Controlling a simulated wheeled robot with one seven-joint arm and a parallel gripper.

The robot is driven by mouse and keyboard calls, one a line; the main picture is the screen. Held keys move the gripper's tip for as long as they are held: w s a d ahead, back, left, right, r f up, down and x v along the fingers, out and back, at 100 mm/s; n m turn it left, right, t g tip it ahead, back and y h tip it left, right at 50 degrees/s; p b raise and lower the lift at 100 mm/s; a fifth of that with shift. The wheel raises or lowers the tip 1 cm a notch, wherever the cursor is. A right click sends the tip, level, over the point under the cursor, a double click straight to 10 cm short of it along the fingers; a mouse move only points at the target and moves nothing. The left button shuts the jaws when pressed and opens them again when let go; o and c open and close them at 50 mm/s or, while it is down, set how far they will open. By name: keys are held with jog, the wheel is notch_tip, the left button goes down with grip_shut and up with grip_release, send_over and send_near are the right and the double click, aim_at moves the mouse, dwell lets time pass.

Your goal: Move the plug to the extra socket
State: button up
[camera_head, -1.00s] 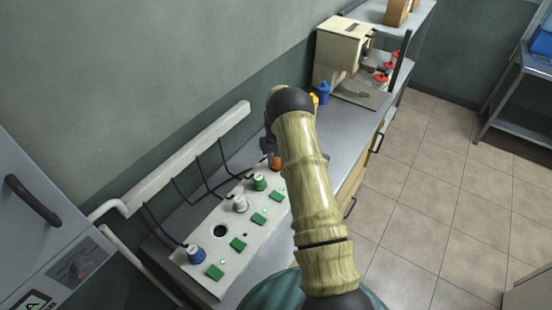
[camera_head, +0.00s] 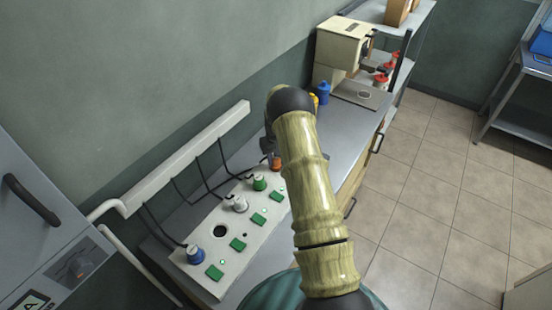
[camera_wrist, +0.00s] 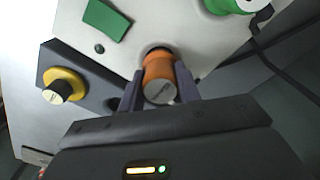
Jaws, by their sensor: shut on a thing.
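The orange plug (camera_wrist: 158,72) is between the two fingers of my gripper (camera_wrist: 160,88) in the wrist view, and the gripper is shut on it. The plug stands at a dark round socket opening in the pale panel; I cannot tell whether it is fully seated. In the head view the orange plug (camera_head: 275,162) shows at the panel's far end, partly hidden by my arm. The pale socket panel (camera_head: 206,277) also holds a blue plug (camera_head: 194,255), a white plug (camera_head: 239,204) and a green plug (camera_head: 259,182). An empty dark socket (camera_head: 219,231) lies between the blue and white plugs.
Green squares (camera_head: 238,244) line the panel beside the sockets. Black cables (camera_head: 207,178) run from a white wall duct (camera_head: 185,160) to the plugs. A beige machine (camera_head: 343,47) stands beyond on the counter.

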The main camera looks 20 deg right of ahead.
jog(key=shift+f+b, duration=0.45)
jog(key=shift+f, duration=0.2)
jog(key=o, duration=0.7)
jog(key=shift+r, duration=0.15)
jog(key=shift+r+p, duration=2.9)
jog(key=shift+r, duration=2.5)
